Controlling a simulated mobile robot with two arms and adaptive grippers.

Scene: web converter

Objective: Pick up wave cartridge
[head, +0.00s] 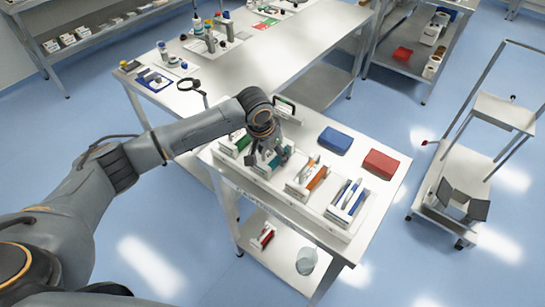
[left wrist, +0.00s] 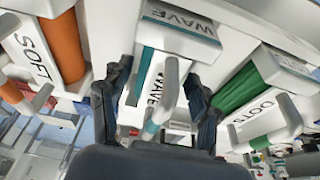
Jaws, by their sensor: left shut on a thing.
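The wave cartridge (left wrist: 150,90) is white and teal with a "WAVE" label and a light handle. It lies between the two fingers of my left gripper (left wrist: 158,105) in the left wrist view. A white block, the wave holder (left wrist: 180,38), also labelled "WAVE", is just beyond it. In the head view my left gripper (head: 264,148) points down over the teal cartridge spot on the white table and partly hides it. The gripper is shut on the cartridge; I cannot tell whether the cartridge is clear of its holder. My right gripper is not in view.
An orange "SOFT" cartridge (left wrist: 65,45) and a green "DOTS" cartridge (left wrist: 240,95) flank the wave one closely. In the head view a blue box (head: 335,140) and a red box (head: 381,163) sit behind the row. A cart (head: 455,185) stands at the right.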

